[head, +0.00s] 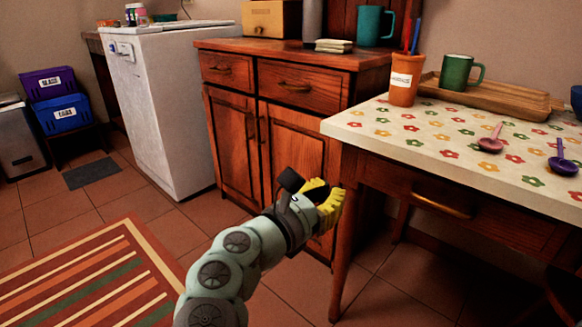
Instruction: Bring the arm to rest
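My arm (238,262) rises from the bottom of the head view, with pale green rounded links. My gripper (328,203) has yellow ridged fingers and a dark wrist. It is in front of the wooden cabinet's lower door and left of the table's front leg, below the tabletop's height. The fingers overlap from this angle, so I cannot tell how far apart they are. No held object shows.
A flower-patterned table (440,140) stands at right, bearing an orange cup (403,90), a green mug (457,73), a wooden tray (515,101) and two spoons. A wooden cabinet (230,130) and white appliance (160,100) stand behind. A striped rug (90,275) lies on open floor at left.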

